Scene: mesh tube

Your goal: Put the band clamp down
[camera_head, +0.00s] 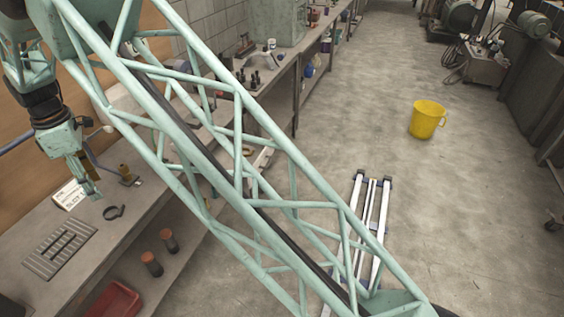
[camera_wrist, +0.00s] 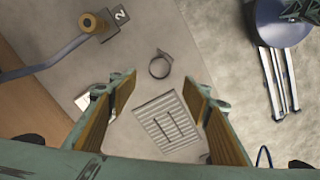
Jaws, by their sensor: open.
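The band clamp (camera_head: 114,212) is a dark ring with a small tail, lying on the grey workbench (camera_head: 133,222). It also shows in the wrist view (camera_wrist: 160,67), just beyond the space between my fingertips. My gripper (camera_head: 95,193) is above the bench, close to the clamp and to its left in the head view. In the wrist view its two yellow-padded fingers (camera_wrist: 167,90) stand wide apart with nothing between them. The clamp appears apart from both fingers.
A slatted grey plate (camera_head: 59,250) lies on the bench near the clamp. A brass-coloured fitting on a dark base (camera_head: 127,176) and a white labelled card (camera_head: 70,195) are close to my gripper. A yellow bucket (camera_head: 427,119) stands on the open floor.

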